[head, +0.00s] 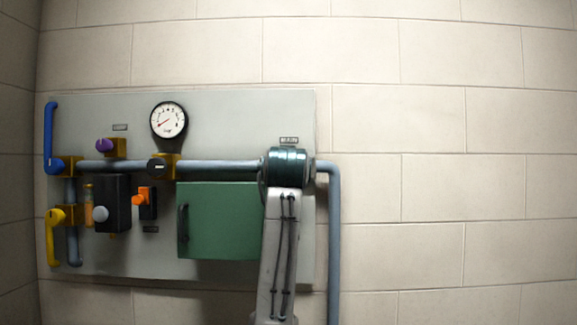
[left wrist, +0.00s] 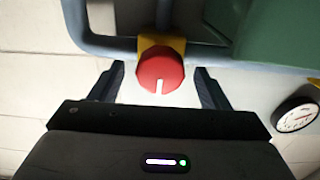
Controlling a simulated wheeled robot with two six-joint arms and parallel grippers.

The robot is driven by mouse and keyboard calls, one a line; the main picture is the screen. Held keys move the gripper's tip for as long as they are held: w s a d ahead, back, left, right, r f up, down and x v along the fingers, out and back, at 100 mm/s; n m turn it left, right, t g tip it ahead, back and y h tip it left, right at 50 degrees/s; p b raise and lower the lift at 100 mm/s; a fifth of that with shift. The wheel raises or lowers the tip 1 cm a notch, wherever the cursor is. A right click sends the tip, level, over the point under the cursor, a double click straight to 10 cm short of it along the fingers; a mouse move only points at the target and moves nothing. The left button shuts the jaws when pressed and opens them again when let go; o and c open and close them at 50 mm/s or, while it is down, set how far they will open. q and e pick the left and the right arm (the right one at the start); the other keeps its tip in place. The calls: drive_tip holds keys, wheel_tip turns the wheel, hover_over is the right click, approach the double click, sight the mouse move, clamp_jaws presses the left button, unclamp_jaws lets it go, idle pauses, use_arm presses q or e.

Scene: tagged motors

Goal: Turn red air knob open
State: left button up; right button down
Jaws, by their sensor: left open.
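The red air knob (left wrist: 160,72) is round with a white line that points down in the left wrist view. It sits on a yellow mount (left wrist: 174,43) on a grey-blue pipe. My left gripper (left wrist: 159,68) is open, with one dark finger on each side of the knob and a gap on both sides; contact does not show. In the head view my own arm covers the knob and the gripper. My right gripper is in neither view.
The grey wall panel (head: 225,125) also holds a green cabinet (head: 220,222), a round gauge (head: 168,120), a blue lever (head: 50,140), a yellow lever (head: 53,240), a purple knob (head: 104,145) and an orange switch (head: 140,199). The wall to the right is bare.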

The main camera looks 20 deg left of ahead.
use_arm(q)
drive_tip(key=c, duration=1)
drive_tip(key=shift+m, duration=0.4)
drive_tip(key=m+b, duration=0.9)
drive_tip(key=m, duration=0.7)
drive_tip(key=shift+f+m, duration=0.1)
drive_tip(key=shift+m, duration=0.3)
drive_tip(key=shift+w+m+b, duration=0.1)
drive_tip(key=shift+m+b, duration=0.2)
drive_tip(key=shift+b, duration=0.05)
drive_tip(key=o, duration=1)
